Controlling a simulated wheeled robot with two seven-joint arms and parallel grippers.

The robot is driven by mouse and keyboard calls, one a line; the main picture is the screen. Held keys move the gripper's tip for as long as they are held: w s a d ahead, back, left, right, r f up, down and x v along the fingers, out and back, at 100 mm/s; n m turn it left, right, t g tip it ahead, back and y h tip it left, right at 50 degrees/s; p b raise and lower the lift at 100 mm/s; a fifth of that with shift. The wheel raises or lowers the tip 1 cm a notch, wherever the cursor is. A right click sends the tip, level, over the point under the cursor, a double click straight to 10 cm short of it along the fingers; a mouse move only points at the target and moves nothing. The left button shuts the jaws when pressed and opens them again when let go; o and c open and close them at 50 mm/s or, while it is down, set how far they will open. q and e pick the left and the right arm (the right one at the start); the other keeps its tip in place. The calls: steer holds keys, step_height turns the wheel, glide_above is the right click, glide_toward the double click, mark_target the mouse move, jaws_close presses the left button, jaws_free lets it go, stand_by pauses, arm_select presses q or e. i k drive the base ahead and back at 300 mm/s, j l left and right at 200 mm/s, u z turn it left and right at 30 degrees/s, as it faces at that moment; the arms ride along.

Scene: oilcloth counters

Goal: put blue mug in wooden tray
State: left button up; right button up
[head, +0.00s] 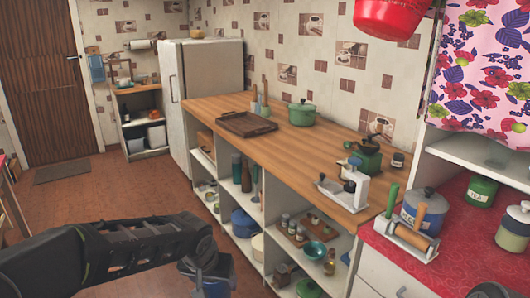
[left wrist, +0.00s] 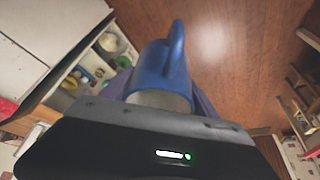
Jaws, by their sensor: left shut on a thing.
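The blue mug (left wrist: 165,70) is in my left gripper in the left wrist view, its handle pointing to the top of the picture and its pale opening partly visible. My left gripper (head: 212,278) is shut on it, low in front of the counter shelves in the head view. I cannot clearly make out the mug there. The wooden tray (head: 233,126) is dark brown and lies on the wooden counter, well above and beyond my left gripper. It looks empty.
The wooden counter (head: 205,106) has bare room right of the tray. A green pot (head: 302,114) and a utensil holder (head: 262,108) stand behind it. A coffee grinder (head: 368,158) and a white rack (head: 343,192) stand near the right end. Open shelves below hold bottles and bowls.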

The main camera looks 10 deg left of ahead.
mark_target(237, 121)
steer(key=i+j+u, duration=0.65)
steer(key=i+u, duration=0.2)
steer(key=i+j+u, duration=0.1)
steer(key=i+u, duration=0.3)
steer(key=i+j+z, duration=0.1)
steer(key=i+z, duration=0.4)
steer(key=i+j+z, duration=0.25)
steer(key=z, duration=0.2)
steer(key=i+j+z, duration=0.75)
steer(key=j+z, duration=0.25)
steer(key=i+j+z, duration=0.2)
steer(key=j+z, duration=0.75)
steer(key=j, duration=0.2)
